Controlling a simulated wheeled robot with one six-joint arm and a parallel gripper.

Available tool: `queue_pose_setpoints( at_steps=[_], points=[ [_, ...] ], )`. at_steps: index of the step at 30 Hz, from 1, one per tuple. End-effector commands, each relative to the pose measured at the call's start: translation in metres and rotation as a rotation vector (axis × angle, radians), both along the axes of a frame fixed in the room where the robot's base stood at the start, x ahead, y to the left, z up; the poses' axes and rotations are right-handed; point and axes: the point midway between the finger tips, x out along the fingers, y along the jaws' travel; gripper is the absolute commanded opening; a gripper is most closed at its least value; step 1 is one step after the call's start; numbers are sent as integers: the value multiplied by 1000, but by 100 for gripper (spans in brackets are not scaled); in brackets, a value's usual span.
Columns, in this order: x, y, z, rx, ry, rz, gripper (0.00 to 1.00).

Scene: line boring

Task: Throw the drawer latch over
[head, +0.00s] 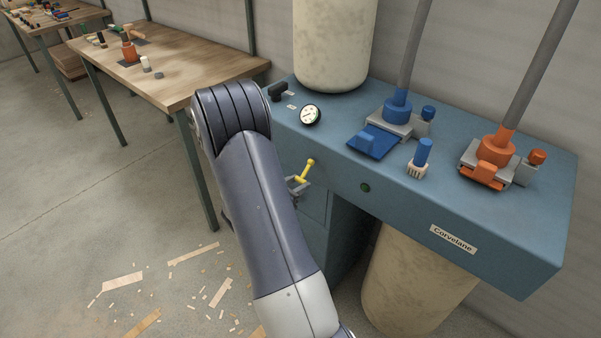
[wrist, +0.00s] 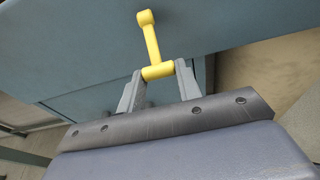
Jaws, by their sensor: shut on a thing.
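The drawer latch is a yellow lever with a rounded knob end (wrist: 150,40); it also shows in the head view (head: 307,171) on the front of the blue machine cabinet, tilted up and to the right. My gripper (wrist: 159,75) is shut on the latch's yellow cross-piece, with one grey finger on each side of it. In the head view my gripper (head: 296,184) is partly hidden behind my arm. The drawer front (head: 313,207) is blue and partly covered by my arm. I cannot tell whether the drawer is fully closed.
The blue cabinet top (head: 330,140) holds a round gauge (head: 311,115), a blue fitting (head: 397,108) and an orange fitting (head: 497,148). A green button (head: 365,187) sits on the front edge. A wooden bench (head: 170,65) stands at left. Scraps litter the floor.

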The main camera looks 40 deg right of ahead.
Motion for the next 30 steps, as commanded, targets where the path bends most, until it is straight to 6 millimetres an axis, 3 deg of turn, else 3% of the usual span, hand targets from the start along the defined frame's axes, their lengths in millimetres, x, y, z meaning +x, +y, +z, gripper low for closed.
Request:
queue_pose_setpoints(
  at_steps=[30],
  points=[
    [1, -17, -13, 1, 1, -2, 14]
  ],
)
